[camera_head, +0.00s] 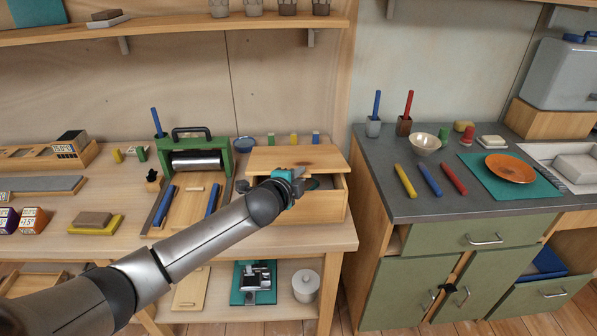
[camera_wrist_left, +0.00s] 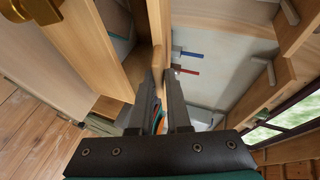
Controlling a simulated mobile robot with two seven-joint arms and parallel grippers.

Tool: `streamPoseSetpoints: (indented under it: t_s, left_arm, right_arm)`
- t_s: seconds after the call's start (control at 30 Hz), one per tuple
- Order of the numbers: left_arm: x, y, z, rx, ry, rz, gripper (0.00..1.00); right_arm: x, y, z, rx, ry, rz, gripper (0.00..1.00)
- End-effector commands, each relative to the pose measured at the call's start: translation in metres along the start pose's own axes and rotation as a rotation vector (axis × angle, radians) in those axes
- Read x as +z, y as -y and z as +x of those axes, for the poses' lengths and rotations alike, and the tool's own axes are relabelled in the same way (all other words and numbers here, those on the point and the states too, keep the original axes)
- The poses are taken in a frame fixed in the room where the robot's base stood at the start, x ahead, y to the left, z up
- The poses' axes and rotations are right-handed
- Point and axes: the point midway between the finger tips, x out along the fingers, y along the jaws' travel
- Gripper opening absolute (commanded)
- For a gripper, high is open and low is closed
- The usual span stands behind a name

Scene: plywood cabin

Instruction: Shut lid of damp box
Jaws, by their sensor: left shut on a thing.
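The damp box is a light wooden box (camera_head: 318,208) at the right end of the left workbench. Its wooden lid (camera_head: 290,157) lies over the back part of the box. A dark opening shows at the front right, with something teal inside. My left gripper (camera_head: 298,182) is at the front of the lid, and its arm hides the box's left front. In the left wrist view, my left gripper (camera_wrist_left: 163,108) is shut on a thin wooden edge, which appears to be the lid (camera_wrist_left: 158,55). My right gripper is not in view.
A green press (camera_head: 194,158) with a roller stands left of the box. A blue bowl (camera_head: 244,144) and small colored jars stand behind it. A grey-topped green cabinet (camera_head: 445,207) stands to the right.

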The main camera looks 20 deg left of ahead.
Motion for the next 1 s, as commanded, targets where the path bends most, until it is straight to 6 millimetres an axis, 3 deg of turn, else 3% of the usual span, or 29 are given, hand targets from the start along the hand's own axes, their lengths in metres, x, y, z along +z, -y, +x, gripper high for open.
streamPoseSetpoints:
  t_s: [0.03,0.3,0.87,0.9,1.0]
  left_arm:
    - [0.0,-0.014,0.002,0.012,0.0,-0.006,0.0]
    - [0.002,-0.035,0.006,0.014,0.002,-0.008,0.0]
    - [0.004,-0.039,0.007,0.014,0.006,-0.007,0.0]
    - [0.004,-0.039,0.007,0.014,0.006,-0.007,0.26]
    - [0.005,-0.038,0.007,0.012,0.006,-0.006,0.37]
  right_arm:
    - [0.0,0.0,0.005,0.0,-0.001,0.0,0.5]
    - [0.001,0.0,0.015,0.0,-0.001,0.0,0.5]
    - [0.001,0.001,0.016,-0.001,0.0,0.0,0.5]
    - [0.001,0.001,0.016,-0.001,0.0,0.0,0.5]
    - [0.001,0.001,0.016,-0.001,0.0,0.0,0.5]
